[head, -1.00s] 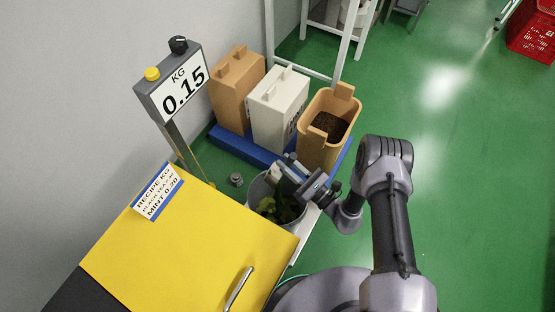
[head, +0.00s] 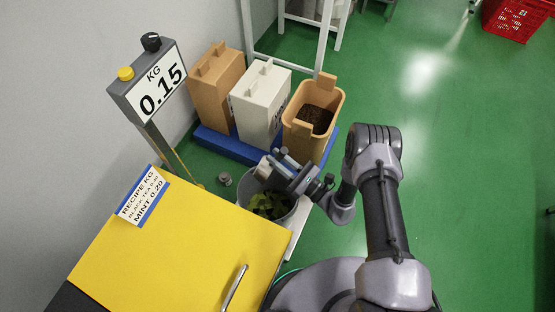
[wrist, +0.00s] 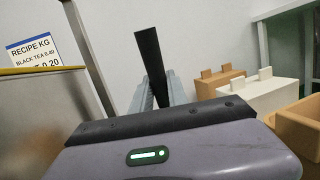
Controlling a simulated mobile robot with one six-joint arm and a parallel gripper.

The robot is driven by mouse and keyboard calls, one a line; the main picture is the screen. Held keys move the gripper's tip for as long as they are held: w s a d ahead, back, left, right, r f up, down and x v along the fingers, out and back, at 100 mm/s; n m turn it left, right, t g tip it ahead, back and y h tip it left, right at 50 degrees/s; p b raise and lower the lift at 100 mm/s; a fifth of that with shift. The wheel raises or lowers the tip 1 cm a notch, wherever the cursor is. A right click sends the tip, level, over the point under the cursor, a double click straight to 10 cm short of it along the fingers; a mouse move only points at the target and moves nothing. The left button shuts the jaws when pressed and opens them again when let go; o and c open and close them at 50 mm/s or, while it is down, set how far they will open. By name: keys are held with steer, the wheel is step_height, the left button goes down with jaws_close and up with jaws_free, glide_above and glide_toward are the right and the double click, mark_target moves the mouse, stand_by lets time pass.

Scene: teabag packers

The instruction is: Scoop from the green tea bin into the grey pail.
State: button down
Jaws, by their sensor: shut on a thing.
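My gripper (head: 273,166) is over the pail's far rim. In the wrist view its fingers (wrist: 152,95) are shut on a dark, flat handle (wrist: 148,55), likely a scoop's. A small pale part (head: 262,168) shows at the gripper's left in the head view; whether it is the scoop, and whether it holds anything, I cannot tell. An open tan bin (head: 303,143) holds dark brown tea. No bin can be read as green tea.
A closed tan bin (head: 216,90) and a closed white bin (head: 260,103) stand on a blue base (head: 225,147) by the wall. The scale display (head: 160,92) reads 0.15. The yellow cabinet (head: 170,250) carries a recipe card (head: 142,199).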

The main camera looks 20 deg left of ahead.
steer(key=shift+f+b, duration=0.55)
steer(key=shift+b, duration=0.1)
steer(key=shift+a+r, duration=0.1)
steer(key=shift+r, duration=0.2)
steer(key=a+h+p, duration=0.1)
steer(key=a, duration=0.1)
steer(key=a+r+h+p, duration=0.1)
steer(key=a+p, duration=0.1)
steer(key=a+r+n+g+h+p, duration=0.1)
steer(key=a+p, duration=0.1)
steer(key=shift+w+a+h, duration=0.2)
steer(key=shift+a+h, duration=0.05)
steer(key=shift+h, duration=0.05)
steer(key=a+f+g+h, duration=0.1)
steer(key=a+f+h, duration=0.3)
steer(key=a, duration=0.2)
steer(key=w+a+f+n+h, duration=0.1)
steer(key=a+f+h, duration=0.3)
steer(key=a+h, duration=0.1)
steer(key=shift+a+g, duration=0.4)
steer(key=shift+a, duration=0.3)
steer(key=shift+w+f, duration=0.1)
steer(key=shift+f, duration=0.05)
